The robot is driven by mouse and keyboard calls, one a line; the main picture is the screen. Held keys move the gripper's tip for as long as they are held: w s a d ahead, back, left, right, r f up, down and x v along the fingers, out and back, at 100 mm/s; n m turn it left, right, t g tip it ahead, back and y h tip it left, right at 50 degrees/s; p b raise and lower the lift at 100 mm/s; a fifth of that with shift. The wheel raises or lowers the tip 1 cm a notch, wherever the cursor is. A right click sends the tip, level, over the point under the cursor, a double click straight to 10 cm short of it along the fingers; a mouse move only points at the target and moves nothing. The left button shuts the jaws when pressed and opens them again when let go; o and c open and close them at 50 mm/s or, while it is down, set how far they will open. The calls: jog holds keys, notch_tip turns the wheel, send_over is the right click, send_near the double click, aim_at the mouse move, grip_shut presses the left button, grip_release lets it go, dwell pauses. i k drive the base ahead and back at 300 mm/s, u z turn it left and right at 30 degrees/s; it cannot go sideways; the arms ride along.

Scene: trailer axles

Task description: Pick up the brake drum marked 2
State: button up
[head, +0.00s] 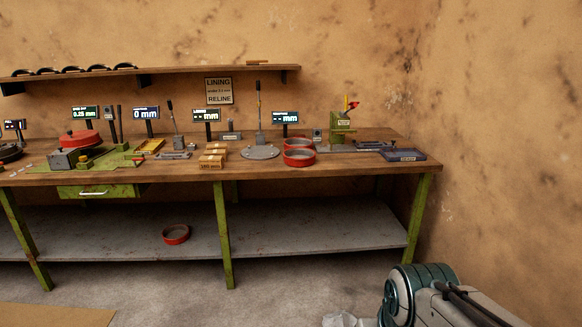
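Several red brake drums are in the head view. One drum (176,234) lies on the grey lower shelf under the bench. Two red drums (299,158) are close together on the bench top, right of the middle, one behind the other. A red drum-like piece (78,138) sits on the green fixture at the left of the bench. I cannot read a number 2 on any of them. Part of my arm shows at the lower right, well in front of the bench. My gripper's fingers are not visible.
The long wooden bench (215,169) has green legs and carries gauges, lever tools, small displays and yellow boxes (212,158). A blue tray (404,155) is at its right end. A wall shelf (200,73) holds dark curved pieces. The lower shelf (310,235) is mostly bare.

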aim_at(293, 142)
jog(key=u, duration=0.1)
jog(key=i, duration=3.8)
jog(key=u, duration=0.05)
